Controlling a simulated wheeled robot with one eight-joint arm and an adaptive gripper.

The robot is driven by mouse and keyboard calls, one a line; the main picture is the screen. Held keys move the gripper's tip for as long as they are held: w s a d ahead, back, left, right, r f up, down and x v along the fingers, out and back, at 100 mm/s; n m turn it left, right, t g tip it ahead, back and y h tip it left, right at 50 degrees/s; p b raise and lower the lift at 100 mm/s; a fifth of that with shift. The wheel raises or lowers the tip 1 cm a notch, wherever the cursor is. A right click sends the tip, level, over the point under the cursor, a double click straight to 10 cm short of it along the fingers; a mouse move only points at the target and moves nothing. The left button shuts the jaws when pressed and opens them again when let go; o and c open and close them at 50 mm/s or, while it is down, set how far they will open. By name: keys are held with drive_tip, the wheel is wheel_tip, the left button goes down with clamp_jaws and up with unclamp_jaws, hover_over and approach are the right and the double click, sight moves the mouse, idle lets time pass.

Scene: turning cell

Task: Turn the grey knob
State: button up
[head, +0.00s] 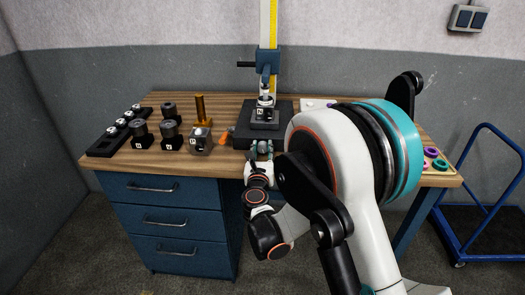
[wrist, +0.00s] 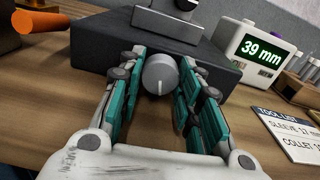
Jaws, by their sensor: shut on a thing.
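The grey knob (wrist: 160,73) sits on the front face of a dark block (wrist: 100,42), with a pale mark line at its lower part. My gripper (wrist: 161,80) is shut on the knob, with one teal-padded finger on each side of it. In the head view my gripper (head: 259,150) is at the front of the dark block (head: 243,134), below the gauge stand; the knob is hard to make out there. A display box (wrist: 262,52) to the right of the block reads 39 mm in green.
An orange handle (wrist: 40,20) lies left of the block. A printed tool list card (wrist: 290,130) lies at the right. Black holders (head: 170,133) and a brass post (head: 200,108) stand on the left of the wooden bench. A blue trolley (head: 490,222) is at the far right.

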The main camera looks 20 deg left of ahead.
drive_tip(key=shift+c, duration=0.7)
drive_tip(key=shift+m, duration=1.6)
drive_tip(key=o, duration=1)
drive_tip(key=shift+o, duration=0.2)
drive_tip(key=shift+s, duration=0.1)
drive_tip(key=v, duration=1.1)
drive_tip(key=shift+s+d, duration=0.2)
drive_tip(key=shift+s, duration=0.2)
